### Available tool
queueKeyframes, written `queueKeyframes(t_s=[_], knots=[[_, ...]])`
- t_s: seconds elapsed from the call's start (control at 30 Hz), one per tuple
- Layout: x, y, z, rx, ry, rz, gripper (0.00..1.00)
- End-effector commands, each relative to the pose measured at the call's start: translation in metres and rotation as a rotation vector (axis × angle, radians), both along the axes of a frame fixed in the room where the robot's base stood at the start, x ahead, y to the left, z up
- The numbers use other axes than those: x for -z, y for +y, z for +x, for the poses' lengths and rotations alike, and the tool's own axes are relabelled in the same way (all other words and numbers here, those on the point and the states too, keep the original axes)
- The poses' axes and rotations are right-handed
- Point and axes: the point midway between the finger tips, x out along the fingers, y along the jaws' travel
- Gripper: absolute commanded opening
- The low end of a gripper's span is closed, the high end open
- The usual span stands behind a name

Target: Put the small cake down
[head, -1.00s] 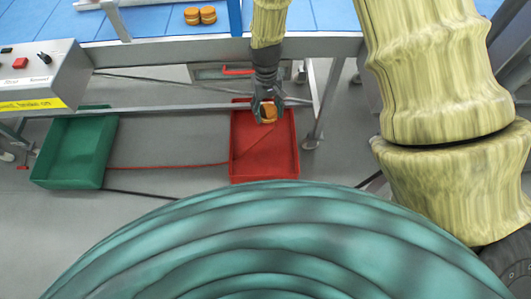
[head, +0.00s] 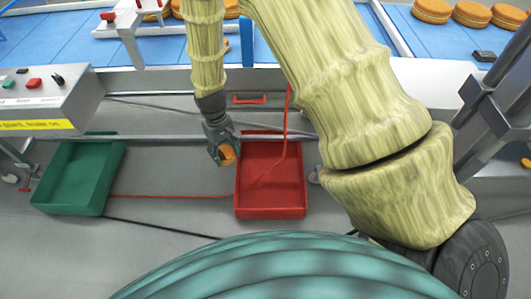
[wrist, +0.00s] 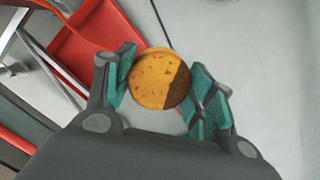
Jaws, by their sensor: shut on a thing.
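The small cake (head: 228,154) is round and orange-brown. My gripper (head: 222,156) is shut on it and holds it in the air just left of the red tray, over the grey floor. In the wrist view the cake (wrist: 160,79) sits between the green finger pads of my gripper (wrist: 163,88), with a darker brown part on its right side. The height of the cake above the floor is hard to tell.
The red tray (head: 270,211) and the green tray (head: 82,208) stand on the floor with a gap between them. A blue conveyor (head: 150,50) with several cakes (head: 472,14) runs behind. A control box (head: 45,100) is at left.

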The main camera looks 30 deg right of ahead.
Motion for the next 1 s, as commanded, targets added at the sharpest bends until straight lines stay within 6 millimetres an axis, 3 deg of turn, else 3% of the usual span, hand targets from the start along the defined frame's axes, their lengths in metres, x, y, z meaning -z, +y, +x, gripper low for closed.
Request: queueKeyframes(t_s=[0.03,1.0], knots=[[0.023,-0.003,0.003,-0.017,0.0,0.0,0.44],[0.244,-0.075,0.051,-0.368,-0.001,0.001,0.44]])
